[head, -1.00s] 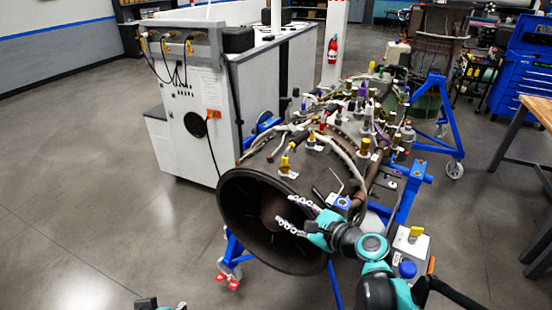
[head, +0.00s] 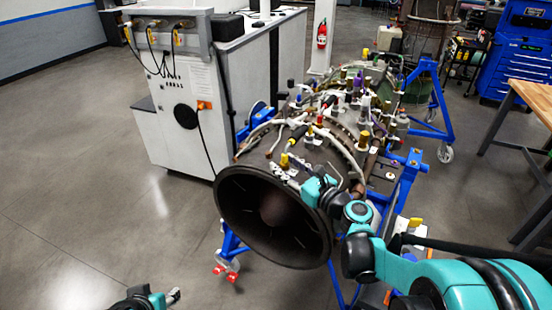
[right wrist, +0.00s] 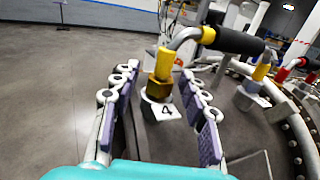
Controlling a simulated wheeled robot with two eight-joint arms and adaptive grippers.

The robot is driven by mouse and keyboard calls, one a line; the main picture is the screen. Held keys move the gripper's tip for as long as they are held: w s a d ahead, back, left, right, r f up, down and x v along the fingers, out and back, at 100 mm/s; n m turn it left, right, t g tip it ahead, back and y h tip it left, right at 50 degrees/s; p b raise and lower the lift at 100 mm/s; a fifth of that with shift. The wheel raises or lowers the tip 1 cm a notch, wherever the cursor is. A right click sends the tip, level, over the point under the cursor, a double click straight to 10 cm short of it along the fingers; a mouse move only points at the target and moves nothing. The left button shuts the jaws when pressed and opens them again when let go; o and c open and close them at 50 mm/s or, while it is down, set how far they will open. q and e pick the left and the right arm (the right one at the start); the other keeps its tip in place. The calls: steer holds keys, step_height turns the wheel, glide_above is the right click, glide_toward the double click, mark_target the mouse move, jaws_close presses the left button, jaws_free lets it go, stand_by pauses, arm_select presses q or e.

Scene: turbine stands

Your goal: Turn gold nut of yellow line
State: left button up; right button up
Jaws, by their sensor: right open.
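The gold nut (right wrist: 158,90) sits upright below a yellow collar (right wrist: 165,63) on a bent grey line, above a white tag marked 4. The line has another yellow band and a black sleeve (right wrist: 238,41) running right. In the head view the yellow fitting (head: 284,160) is on the engine's near upper side. My right gripper (right wrist: 157,76) is open, its padded fingers on either side of the nut with gaps showing. It also shows in the head view (head: 299,170), beside the fitting. My left gripper (head: 172,297) is low at the bottom edge, far from the engine; its jaws are unclear.
The engine's dark exhaust cone (head: 270,215) faces me on a blue stand (head: 232,245). Several other coloured fittings and pipes crowd the engine top. A white cabinet (head: 180,125) stands behind left. The floor (head: 90,190) at left is clear.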

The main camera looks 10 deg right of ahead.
mark_target(281, 162)
steer(key=x, duration=0.4)
jaws_close()
